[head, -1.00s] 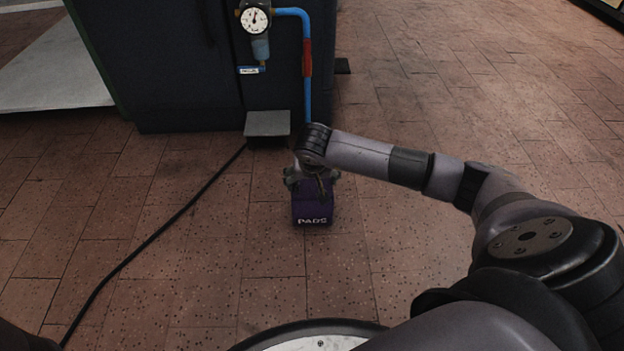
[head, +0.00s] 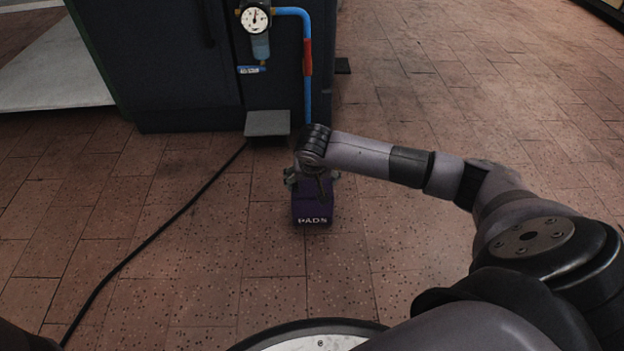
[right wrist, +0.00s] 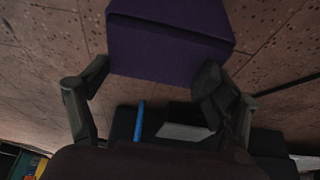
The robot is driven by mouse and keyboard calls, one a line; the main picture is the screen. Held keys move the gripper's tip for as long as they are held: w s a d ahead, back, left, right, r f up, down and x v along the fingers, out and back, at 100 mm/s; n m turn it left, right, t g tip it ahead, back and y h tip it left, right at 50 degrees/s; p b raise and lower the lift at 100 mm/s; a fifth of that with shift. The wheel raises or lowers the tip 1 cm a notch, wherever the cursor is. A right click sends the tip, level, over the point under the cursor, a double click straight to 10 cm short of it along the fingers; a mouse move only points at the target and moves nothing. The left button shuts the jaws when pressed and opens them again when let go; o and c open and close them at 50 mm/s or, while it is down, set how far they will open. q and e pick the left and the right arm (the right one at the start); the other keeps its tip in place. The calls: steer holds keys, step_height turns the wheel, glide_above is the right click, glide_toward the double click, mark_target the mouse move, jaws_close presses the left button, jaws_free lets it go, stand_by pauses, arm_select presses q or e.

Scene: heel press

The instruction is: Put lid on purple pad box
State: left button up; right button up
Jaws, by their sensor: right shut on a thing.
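The purple pad box (head: 312,212) stands upright on the tiled floor, its white PADS lettering towards me. My right gripper (head: 312,183) is above it in the head view, pointing down, mostly hidden by my wrist. In the right wrist view, my right gripper (right wrist: 157,70) has a finger on each side of a flat purple top, which looks like the lid (right wrist: 168,50). The gripper is shut on it. My left gripper is not in view.
A dark machine cabinet (head: 175,65) stands behind the box, with a pressure gauge (head: 255,19), a blue pipe (head: 308,95) and a grey pedal or plate (head: 267,123). A black cable (head: 150,240) crosses the floor at left. The floor at right is clear.

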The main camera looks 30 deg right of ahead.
mark_target(312, 184)
steer(key=shift+f, duration=0.1)
steer(key=o, duration=0.8)
steer(key=shift+c, duration=0.2)
steer(key=shift+r+p, duration=3.05)
steer(key=shift+r, duration=0.55)
steer(key=shift+f, duration=0.1)
